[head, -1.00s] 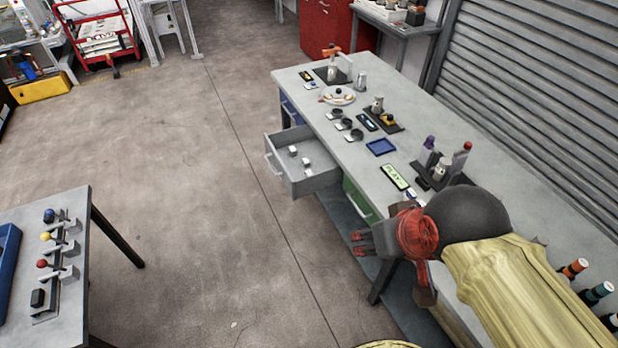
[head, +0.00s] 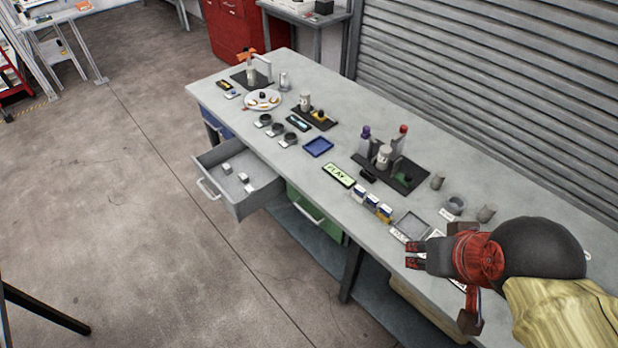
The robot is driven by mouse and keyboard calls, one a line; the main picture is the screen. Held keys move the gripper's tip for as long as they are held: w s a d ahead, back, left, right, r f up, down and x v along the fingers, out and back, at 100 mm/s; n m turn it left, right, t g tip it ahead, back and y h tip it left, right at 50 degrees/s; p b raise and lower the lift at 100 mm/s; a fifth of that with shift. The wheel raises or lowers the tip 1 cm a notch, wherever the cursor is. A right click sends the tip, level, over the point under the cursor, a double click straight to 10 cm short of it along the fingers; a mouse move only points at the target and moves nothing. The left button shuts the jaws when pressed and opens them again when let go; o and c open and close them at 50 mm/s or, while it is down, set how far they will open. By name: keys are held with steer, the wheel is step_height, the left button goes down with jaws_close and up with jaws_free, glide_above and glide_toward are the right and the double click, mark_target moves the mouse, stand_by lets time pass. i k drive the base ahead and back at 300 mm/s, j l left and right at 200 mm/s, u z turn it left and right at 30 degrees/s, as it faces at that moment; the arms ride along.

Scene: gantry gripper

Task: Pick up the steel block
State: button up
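My gripper (head: 414,255), dark red and black, is at the lower right, over the front edge of the long grey workbench (head: 370,215). Its two finger ends show a gap between them, and I see nothing held. Small light grey blocks lie in the open grey drawer (head: 262,197) at the left side of the bench: one block (head: 227,168) towards the back and another (head: 243,178) near the middle. They are small, and I cannot tell for sure whether one is the steel block. My gripper is well to the right of the drawer.
The bench holds a blue tray (head: 318,147), a white plate (head: 262,101), a dark mat (head: 405,178) with bottles, several small boxes and a grey tray (head: 411,226). A shutter wall (head: 490,90) stands behind the bench. The floor (head: 130,200) left of the bench is clear.

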mark_target(248, 189)
steer(key=i+j+z, duration=0.1)
steer(key=j+z, duration=0.2)
steer(key=z, duration=0.15)
steer(key=j+z, duration=0.3)
steer(key=z, duration=0.15)
steer(key=j+z, duration=0.3)
steer(key=z, duration=0.15)
steer(key=j+z, duration=0.35)
steer(key=z, duration=0.15)
steer(key=k+j+z, duration=0.15)
steer(key=z, duration=0.3)
steer(key=k+j+z, duration=0.4)
steer(key=k+j, duration=0.4)
steer(key=j, duration=0.25)
steer(key=k+j+z, duration=0.4)
steer(key=k+j, duration=0.45)
steer(key=k, duration=0.15)
steer(key=k+j, duration=0.5)
steer(key=k, duration=0.2)
